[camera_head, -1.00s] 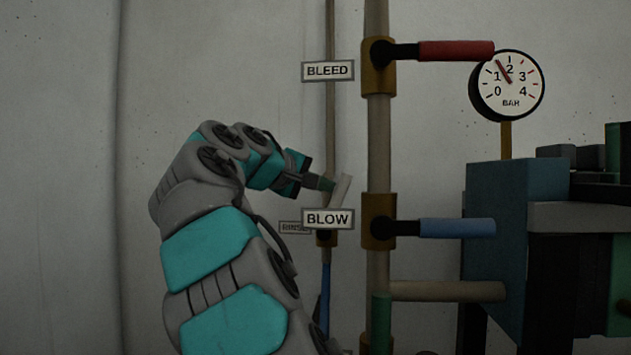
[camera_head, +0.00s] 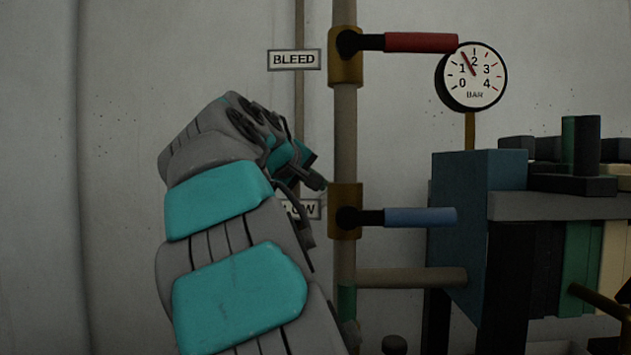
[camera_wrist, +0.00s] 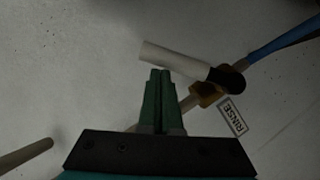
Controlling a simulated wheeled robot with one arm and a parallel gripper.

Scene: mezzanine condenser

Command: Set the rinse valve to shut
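The rinse valve shows in the wrist view, with a white handle (camera_wrist: 175,60), a black hub and a brass body (camera_wrist: 203,94). The handle lies at an angle to its pipe. The RINSE label (camera_wrist: 233,117) is beside the body. My gripper (camera_wrist: 160,73) has its two green fingers together, with nothing visible between them. The fingertips are at the handle's edge, nearer its free end; I cannot tell whether they touch. In the head view my gripper (camera_head: 318,183) is partly hidden beside the brown pipe, and my arm hides the rinse valve.
A brown pipe (camera_head: 345,120) carries the red bleed lever (camera_head: 420,42) and the blue blow lever (camera_head: 420,217), both pointing right. A gauge (camera_head: 474,77) reads between 1 and 2. A blue box unit (camera_head: 465,200) stands at right. The wall at left is clear.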

